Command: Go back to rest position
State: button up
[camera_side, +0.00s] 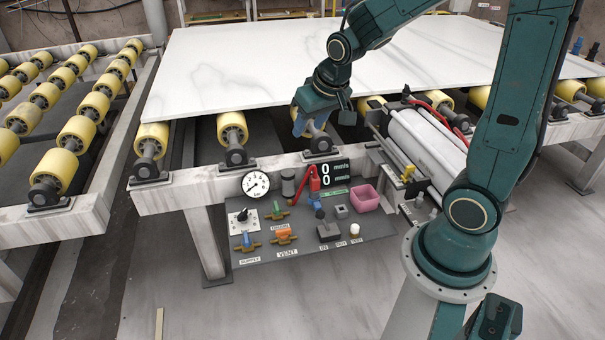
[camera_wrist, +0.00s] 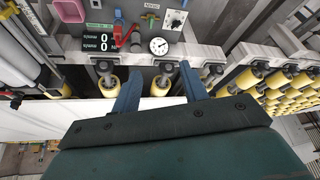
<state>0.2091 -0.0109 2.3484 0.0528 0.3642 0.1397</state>
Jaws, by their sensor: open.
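My gripper (camera_side: 306,121) hangs from my teal arm near the front edge of the white marble slab (camera_side: 230,65) in the side view. In the wrist view my gripper (camera_wrist: 158,88) shows two blue-grey fingers spread apart, with nothing between them. The slab's edge (camera_wrist: 95,112) lies behind the fingers there. A yellow roller (camera_wrist: 108,84) shows just left of the fingers. The parts of the slab below the gripper body are hidden in the wrist view.
A control panel (camera_side: 310,240) with a gauge (camera_side: 255,184), valves, a digital display (camera_side: 330,173) and a pink bin (camera_side: 364,198) stands in front. A white cylinder (camera_side: 425,150) with red hoses lies to the right. A roller conveyor (camera_side: 82,135) is at left.

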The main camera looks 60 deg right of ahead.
jog(key=s+a+r+n, duration=0.1)
jog(key=s+a+r, duration=0.2)
jog(key=s, duration=0.2)
jog(key=s+a+r+n+y, duration=0.1)
jog(key=s+a+r+n, duration=0.1)
jog(key=s, duration=0.4)
jog(key=s+a+r+n, duration=0.1)
jog(key=s+a+r, duration=0.2)
jog(key=s+r, duration=0.1)
jog(key=shift+s+a+r+t+y, duration=0.2)
jog(key=shift+s+a+t+y, duration=0.15)
jog(key=shift+s, duration=0.5)
